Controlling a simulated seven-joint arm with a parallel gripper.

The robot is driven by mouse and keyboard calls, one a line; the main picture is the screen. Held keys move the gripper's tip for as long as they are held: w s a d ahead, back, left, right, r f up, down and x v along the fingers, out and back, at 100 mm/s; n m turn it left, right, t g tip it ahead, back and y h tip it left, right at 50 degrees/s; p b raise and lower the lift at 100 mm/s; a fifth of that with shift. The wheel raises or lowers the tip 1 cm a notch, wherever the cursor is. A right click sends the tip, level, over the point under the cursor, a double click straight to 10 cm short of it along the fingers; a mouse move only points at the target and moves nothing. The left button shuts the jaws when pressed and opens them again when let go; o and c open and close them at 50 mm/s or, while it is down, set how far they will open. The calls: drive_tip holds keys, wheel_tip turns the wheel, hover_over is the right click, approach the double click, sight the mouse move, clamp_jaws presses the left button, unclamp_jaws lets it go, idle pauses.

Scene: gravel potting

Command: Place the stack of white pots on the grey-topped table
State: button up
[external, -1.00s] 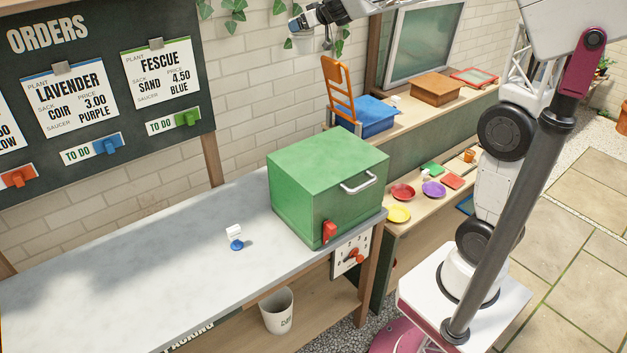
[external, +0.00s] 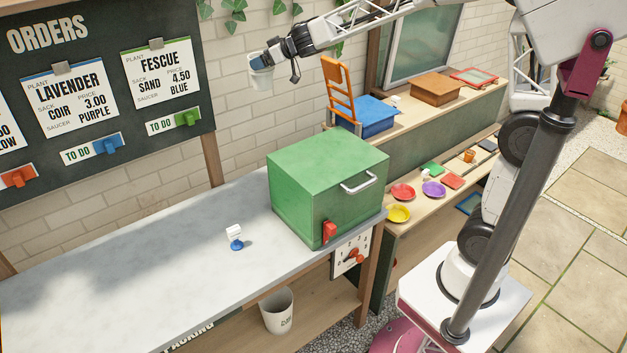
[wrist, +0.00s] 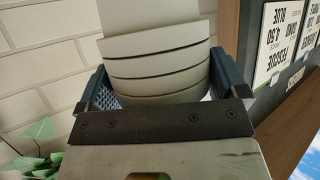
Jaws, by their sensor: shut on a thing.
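The stack of white pots (external: 261,78) is up in the air in front of the brick wall, above and left of the green box. My gripper (external: 268,60) is shut on the stack. In the wrist view the stack (wrist: 158,62) shows several nested rims between the two dark fingers of my gripper (wrist: 160,82). The grey-topped table (external: 130,262) lies below and to the left, and its top is mostly bare.
A green box (external: 325,180) with a metal handle stands on the table's right end. A small white tag on a blue base (external: 235,238) stands mid-table. The orders board (external: 100,90) hangs behind. A blue crate (external: 372,117) and orange chair-like rack (external: 338,90) are further right.

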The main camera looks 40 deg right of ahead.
drive_tip(key=s+a+f+n+g+y, duration=0.2)
drive_tip(key=s+a+f, duration=0.3)
drive_tip(key=a, duration=0.3)
drive_tip(key=s+a+f+n+g+y, duration=0.1)
drive_tip(key=s+a+f+n+g, duration=0.15)
drive_tip(key=s+a+f, duration=0.4)
drive_tip(key=s+a+f+n+g+y, duration=0.2)
drive_tip(key=a+f+n, duration=0.1)
drive_tip(key=a, duration=0.7)
drive_tip(key=s+a+f+n+g, duration=0.3)
drive_tip(key=s+a+f, duration=0.4)
drive_tip(key=s, duration=0.5)
drive_tip(key=s+a+f+n+g, duration=0.4)
drive_tip(key=s+a+f, duration=0.4)
drive_tip(key=s, duration=0.4)
drive_tip(key=shift+a+g, duration=0.35)
drive_tip(key=shift+g, duration=0.3)
drive_tip(key=shift+a+f, duration=0.1)
drive_tip(key=w+a+f, duration=0.1)
drive_tip(key=w+a, duration=0.7)
drive_tip(key=a, duration=0.5)
drive_tip(key=shift+w+f, duration=0.2)
drive_tip(key=shift+w, duration=0.15)
drive_tip(key=shift+a, duration=0.1)
drive_tip(key=shift+f, duration=1.75)
